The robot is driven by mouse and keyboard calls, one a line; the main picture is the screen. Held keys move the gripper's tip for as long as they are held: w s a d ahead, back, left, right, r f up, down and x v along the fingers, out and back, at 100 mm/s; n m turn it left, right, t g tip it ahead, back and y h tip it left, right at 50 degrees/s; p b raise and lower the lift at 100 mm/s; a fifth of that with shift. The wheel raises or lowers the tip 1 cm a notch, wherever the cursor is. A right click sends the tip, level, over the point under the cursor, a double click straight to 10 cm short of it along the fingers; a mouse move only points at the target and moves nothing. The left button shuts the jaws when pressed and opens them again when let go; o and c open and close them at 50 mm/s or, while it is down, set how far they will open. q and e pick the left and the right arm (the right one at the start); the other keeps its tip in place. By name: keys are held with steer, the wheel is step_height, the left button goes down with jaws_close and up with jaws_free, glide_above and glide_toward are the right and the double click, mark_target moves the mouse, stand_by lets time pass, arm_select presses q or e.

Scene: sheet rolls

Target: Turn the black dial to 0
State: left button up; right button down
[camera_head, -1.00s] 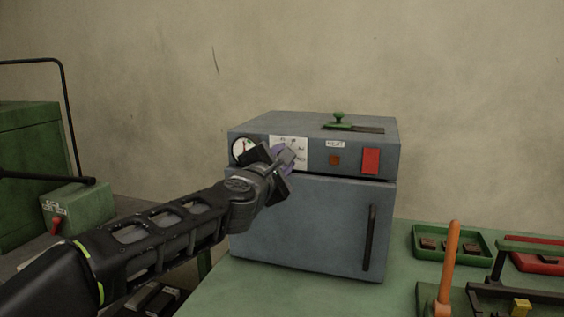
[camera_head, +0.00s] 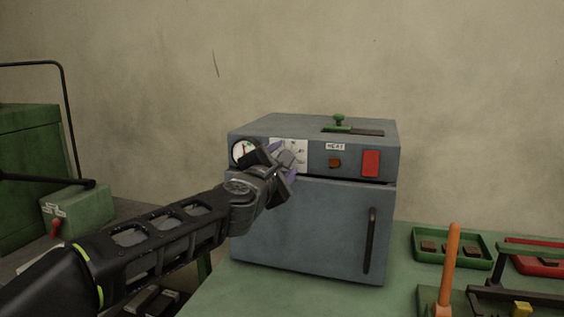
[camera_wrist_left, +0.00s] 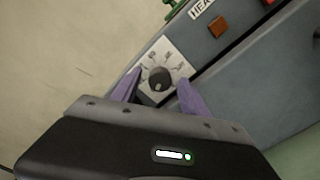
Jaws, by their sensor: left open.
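The black dial (camera_wrist_left: 160,78) sits on a white marked plate (camera_wrist_left: 168,54) on the grey oven's front panel. In the left wrist view the dial is between the two purple fingers of my left gripper (camera_wrist_left: 161,75), one on each side. The gripper is open, and I cannot tell whether either finger touches the dial. In the head view my left gripper (camera_head: 282,160) is in front of the plate and hides the dial. The markings are too small to read surely. My right gripper is not in view.
The grey oven (camera_head: 310,235) stands on a green table (camera_head: 290,297). Its panel has a gauge (camera_head: 243,152), an orange-brown button (camera_head: 335,163) and a red switch (camera_head: 370,163). A green knob (camera_head: 339,120) is on top. An orange handle (camera_head: 449,260) stands upright at right, near a green tray (camera_head: 421,252).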

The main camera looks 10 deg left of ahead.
arm_select(q)
steer(key=s, duration=0.7)
steer(key=shift+s+a, duration=0.25)
steer(key=shift+s, duration=0.15)
